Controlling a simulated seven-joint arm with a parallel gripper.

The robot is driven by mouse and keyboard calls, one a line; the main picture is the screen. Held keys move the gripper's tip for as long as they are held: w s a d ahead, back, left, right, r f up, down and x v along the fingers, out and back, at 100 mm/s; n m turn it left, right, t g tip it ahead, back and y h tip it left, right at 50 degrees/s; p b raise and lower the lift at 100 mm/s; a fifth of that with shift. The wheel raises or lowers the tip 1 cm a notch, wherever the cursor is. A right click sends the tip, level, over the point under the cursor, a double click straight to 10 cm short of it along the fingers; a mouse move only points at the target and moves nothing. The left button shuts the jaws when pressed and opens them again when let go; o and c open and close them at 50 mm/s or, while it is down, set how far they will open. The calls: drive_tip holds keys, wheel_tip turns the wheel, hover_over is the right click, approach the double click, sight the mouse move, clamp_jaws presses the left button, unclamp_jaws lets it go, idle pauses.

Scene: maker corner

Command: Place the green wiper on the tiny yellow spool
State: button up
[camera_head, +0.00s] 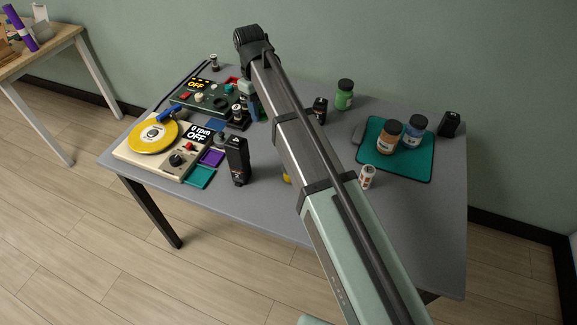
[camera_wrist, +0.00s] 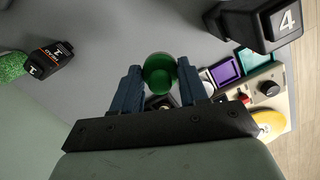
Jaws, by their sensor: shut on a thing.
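My gripper (camera_wrist: 160,85) is shut on a round, glossy green thing, which I take for the green wiper (camera_wrist: 160,68), between its two blue fingers in the wrist view. In the head view my gripper (camera_head: 254,108) is over the far left part of the table, near the dark control box; the wiper is not clear there.
A cream turntable (camera_head: 125,151) with a yellow disc (camera_head: 140,144) stands at the table's left. A black numbered block (camera_head: 238,163) stands near the front edge. A teal mat (camera_head: 407,171) with two jars lies right. A green jar (camera_head: 344,97) stands behind my arm.

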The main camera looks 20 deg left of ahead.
drive_tip(key=s+d+n, duration=0.3)
drive_tip(key=s+d, duration=0.4)
drive_tip(key=d, duration=0.5)
drive_tip(key=shift+w+a+f, duration=0.1)
drive_tip(key=shift+f, duration=2.35)
drive_tip(key=shift+w+a+f, duration=0.1)
drive_tip(key=shift+f, duration=2.3)
drive_tip(key=shift+f, duration=0.15)
drive_tip(key=o, duration=1.1)
drive_tip(key=shift+c, duration=0.2)
wheel_tip(320, 180, up, 12)
drive_tip(key=a, duration=0.1)
drive_tip(key=shift+w+a, duration=0.15)
drive_tip(key=shift+a, duration=0.05)
